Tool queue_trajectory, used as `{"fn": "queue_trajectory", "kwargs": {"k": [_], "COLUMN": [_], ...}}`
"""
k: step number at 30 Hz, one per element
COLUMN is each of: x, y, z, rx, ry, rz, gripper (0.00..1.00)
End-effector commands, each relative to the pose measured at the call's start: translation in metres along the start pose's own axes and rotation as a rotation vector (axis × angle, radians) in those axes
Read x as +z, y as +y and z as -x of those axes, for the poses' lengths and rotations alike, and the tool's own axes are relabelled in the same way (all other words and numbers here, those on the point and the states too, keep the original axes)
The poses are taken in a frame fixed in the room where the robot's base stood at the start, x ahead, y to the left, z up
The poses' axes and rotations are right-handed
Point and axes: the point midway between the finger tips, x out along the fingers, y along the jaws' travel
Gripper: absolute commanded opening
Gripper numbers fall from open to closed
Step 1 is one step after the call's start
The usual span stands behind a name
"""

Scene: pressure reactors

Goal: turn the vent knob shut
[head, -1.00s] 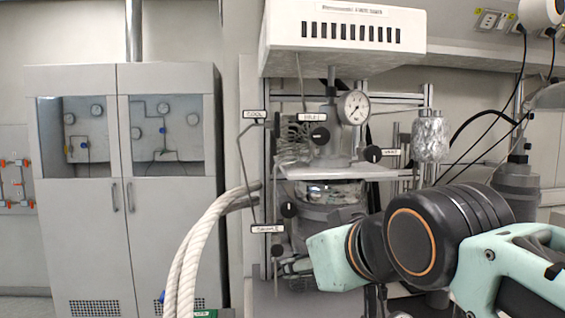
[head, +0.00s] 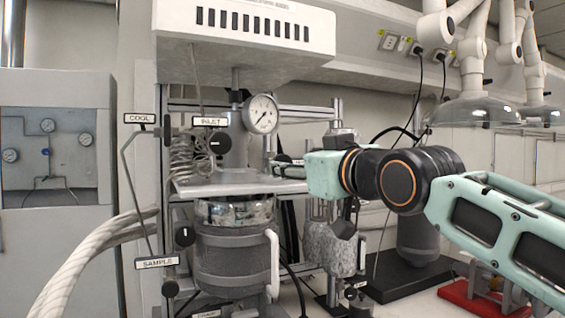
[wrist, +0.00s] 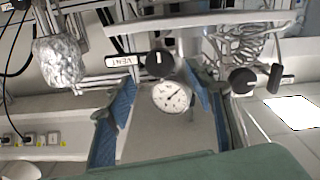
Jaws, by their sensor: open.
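The vent knob (wrist: 159,64) is a round black knob with a pale mark, beside the white VENT label (wrist: 122,60) in the wrist view, which is roughly upside down. My gripper (wrist: 159,76) is open, and its two blue-padded fingers show on either side of the knob in the picture. Nothing is held. I cannot tell whether a finger touches the knob. In the head view the mint end of my arm (head: 324,174) is at the right edge of the reactor's plate (head: 235,187); the vent knob and fingers there are too small or hidden to make out.
A pressure gauge (head: 260,113) is close to the gripper. The inlet knob (head: 216,143), a coil (head: 186,157) and the sample knob (head: 184,236) are on the left. A foil-wrapped vessel (wrist: 60,65) is beside the VENT label in the wrist view.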

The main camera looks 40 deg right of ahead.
Motion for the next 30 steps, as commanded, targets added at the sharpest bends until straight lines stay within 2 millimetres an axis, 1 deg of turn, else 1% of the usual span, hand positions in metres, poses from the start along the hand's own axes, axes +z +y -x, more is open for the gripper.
{"fn": "queue_trajectory", "kwargs": {"k": [1, 3, 9, 15, 22, 23, 30], "x": [-0.001, -0.001, -0.001, 0.0, 0.0, 0.0, 0.0], "y": [-0.002, -0.002, -0.002, -0.001, -0.001, -0.001, -0.001], "z": [-0.012, -0.025, -0.052, -0.062, -0.063, -0.063, -0.062], "rx": [-0.003, -0.003, -0.002, -0.001, 0.0, 0.0, 0.0], "ry": [-0.003, -0.003, -0.002, -0.001, 0.0, 0.0, 0.0], "rz": [0.002, 0.001, 0.0, -0.001, -0.001, -0.001, -0.001], "gripper": [0.49, 0.49, 0.49, 0.49, 0.49, 0.47, 0.2]}}
